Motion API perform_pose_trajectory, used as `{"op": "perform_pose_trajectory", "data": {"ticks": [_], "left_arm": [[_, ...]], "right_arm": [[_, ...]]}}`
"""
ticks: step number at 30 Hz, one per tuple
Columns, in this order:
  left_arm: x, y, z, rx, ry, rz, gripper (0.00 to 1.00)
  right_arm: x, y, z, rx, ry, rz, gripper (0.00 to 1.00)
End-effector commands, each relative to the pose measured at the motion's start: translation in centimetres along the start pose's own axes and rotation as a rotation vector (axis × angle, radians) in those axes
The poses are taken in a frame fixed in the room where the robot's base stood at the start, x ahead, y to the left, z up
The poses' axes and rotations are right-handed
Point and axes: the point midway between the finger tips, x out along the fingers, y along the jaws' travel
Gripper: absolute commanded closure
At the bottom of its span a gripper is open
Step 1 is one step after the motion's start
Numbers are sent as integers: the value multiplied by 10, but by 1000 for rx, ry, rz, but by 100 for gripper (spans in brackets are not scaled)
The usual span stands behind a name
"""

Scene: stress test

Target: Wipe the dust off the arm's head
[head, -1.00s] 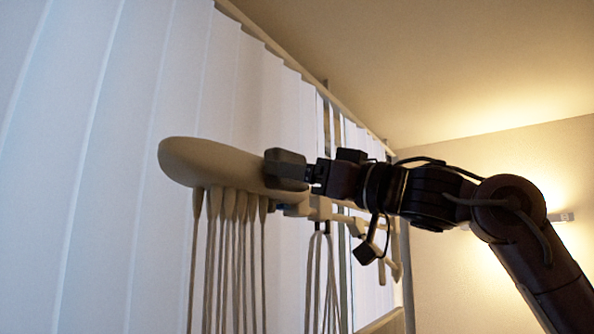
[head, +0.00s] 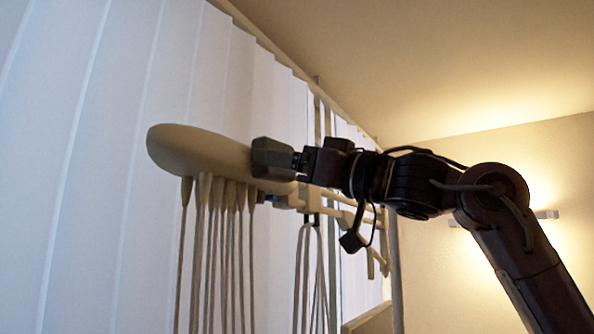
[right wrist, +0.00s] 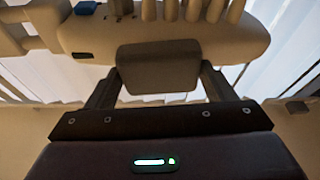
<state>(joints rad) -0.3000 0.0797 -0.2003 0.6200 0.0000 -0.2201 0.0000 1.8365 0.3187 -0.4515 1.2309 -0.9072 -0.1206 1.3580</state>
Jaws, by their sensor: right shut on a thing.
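The arm's head (head: 195,150) is a smooth beige, rounded body with several hoses hanging from its underside. It fills the top of the right wrist view (right wrist: 85,38). My right gripper (head: 298,161) is shut on a dark grey block (head: 272,157), which sits between its two fingers in the right wrist view (right wrist: 158,68). The block overlaps the right part of the head and appears to be against it; exact contact is hard to tell. I cannot make out dust on the visible surface. My left gripper is not in view.
Pale vertical blinds (head: 90,170) stand close behind the head. Several hoses (head: 213,260) hang below it. A jointed beige support (head: 345,210) and a looped cord (head: 310,270) are beneath my right arm. A lit wall lamp (head: 546,214) is at right.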

Motion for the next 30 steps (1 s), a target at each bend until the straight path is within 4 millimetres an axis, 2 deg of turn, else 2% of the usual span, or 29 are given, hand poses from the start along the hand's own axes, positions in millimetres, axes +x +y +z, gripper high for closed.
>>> {"op": "perform_pose_trajectory", "data": {"ticks": [5,15,23,30], "left_arm": [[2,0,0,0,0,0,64],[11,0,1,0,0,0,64],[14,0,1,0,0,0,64],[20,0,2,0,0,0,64]], "right_arm": [[1,-7,0,-2,-1,-2,45],[1,-34,-3,-3,0,-3,45],[2,-44,-3,-2,-1,-4,45],[2,-64,-6,-2,1,-3,45]]}}
